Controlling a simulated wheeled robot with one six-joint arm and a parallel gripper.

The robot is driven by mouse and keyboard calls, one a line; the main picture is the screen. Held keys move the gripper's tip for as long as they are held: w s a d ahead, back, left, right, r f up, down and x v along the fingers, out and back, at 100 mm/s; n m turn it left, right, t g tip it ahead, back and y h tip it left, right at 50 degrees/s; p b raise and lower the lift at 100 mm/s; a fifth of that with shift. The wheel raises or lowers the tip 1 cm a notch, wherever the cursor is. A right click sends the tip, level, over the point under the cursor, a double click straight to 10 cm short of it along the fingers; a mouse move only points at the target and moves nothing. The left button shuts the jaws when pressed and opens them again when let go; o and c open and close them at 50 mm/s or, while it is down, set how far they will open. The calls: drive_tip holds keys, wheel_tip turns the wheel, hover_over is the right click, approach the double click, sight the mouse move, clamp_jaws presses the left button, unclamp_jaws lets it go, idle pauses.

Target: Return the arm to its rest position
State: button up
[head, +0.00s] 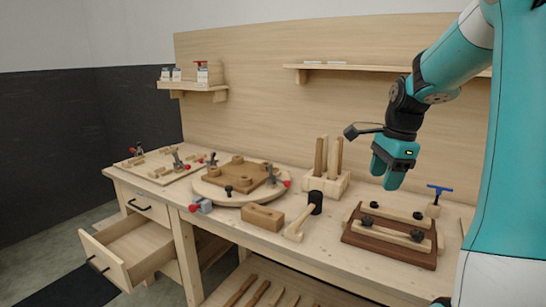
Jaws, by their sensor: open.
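My arm comes in from the right side of the head view, teal and black. My gripper (388,180) hangs from it, pointing down above the right part of the workbench, with nothing visible in it. It is open, though the gap between its fingers is hard to see from this side. It is apart from the dark wooden board (390,256) with pale strips and black knobs, which lies below it on the bench.
The workbench (250,240) carries a wooden block with upright handles (327,183), a mallet (303,222), a wooden block (262,217), a round board (236,197) and a blue-handled clamp (437,198). A drawer (128,250) stands open at left. A shelf (340,67) juts from the back panel.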

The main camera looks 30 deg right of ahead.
drive_tip(key=a+n+y, duration=0.2)
drive_tip(key=a+n, duration=1.3)
drive_tip(key=a, duration=0.7)
drive_tip(key=s+a+f+n+g+y, duration=0.1)
drive_tip(key=s+a+n, duration=1.1)
drive_tip(key=a+n, duration=0.3)
drive_tip(key=shift+s+f+y, duration=0.3)
